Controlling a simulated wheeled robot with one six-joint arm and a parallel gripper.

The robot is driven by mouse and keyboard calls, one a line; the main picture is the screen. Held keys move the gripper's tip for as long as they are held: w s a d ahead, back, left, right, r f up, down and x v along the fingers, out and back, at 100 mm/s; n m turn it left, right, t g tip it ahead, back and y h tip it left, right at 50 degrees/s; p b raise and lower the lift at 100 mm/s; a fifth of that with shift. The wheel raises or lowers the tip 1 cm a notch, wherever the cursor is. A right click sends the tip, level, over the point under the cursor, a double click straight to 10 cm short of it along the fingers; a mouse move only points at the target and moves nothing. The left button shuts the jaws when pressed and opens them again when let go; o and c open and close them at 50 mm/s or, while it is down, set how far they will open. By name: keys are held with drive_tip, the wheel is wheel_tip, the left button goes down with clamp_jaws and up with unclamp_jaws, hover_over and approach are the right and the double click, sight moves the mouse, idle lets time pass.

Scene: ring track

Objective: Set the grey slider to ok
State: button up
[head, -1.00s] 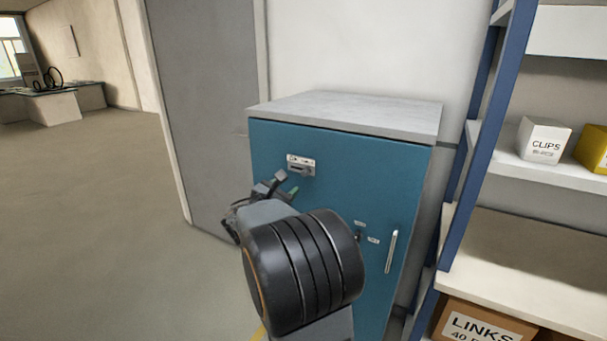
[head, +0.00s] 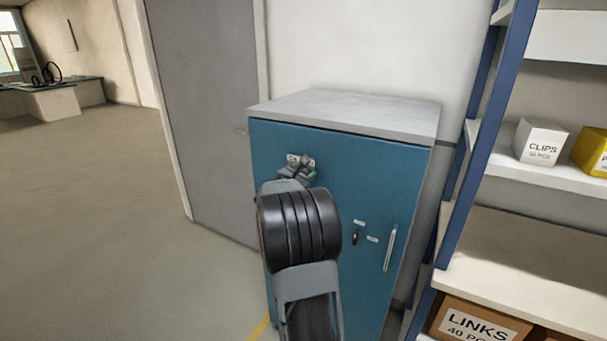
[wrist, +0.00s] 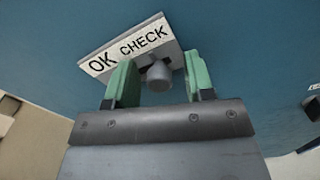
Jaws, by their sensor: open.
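The slider's label plate (wrist: 128,46) is on the blue cabinet door and reads OK on the left and CHECK on the right in the wrist view. The grey slider knob (wrist: 159,76) sticks out below the plate, under the CHECK side. My gripper (wrist: 158,80) is open, with one green fingertip on each side of the knob. I cannot tell whether either finger touches it. In the head view my gripper (head: 298,172) is at the plate (head: 293,159) and hides the knob and most of the plate.
The blue cabinet (head: 365,180) also has a vertical handle (head: 390,248) and a small dark latch (head: 355,238) with labels, lower right. A blue-framed shelf (head: 480,150) with boxes stands close on the right. A grey door (head: 205,110) is behind left; floor is free at left.

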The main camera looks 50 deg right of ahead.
clamp_jaws()
idle(0.3)
drive_tip(key=w, duration=0.2)
drive_tip(key=w+a, duration=0.1)
drive_tip(key=w, duration=0.2)
drive_tip(key=shift+a+b, duration=0.2)
drive_tip(key=shift+b, duration=0.2)
unclamp_jaws()
drive_tip(key=shift+w, duration=0.15)
drive_tip(key=shift+a, duration=0.1)
drive_tip(key=b+v, duration=0.2)
drive_tip(key=v, duration=1.1)
drive_tip(key=shift+a+b, duration=0.3)
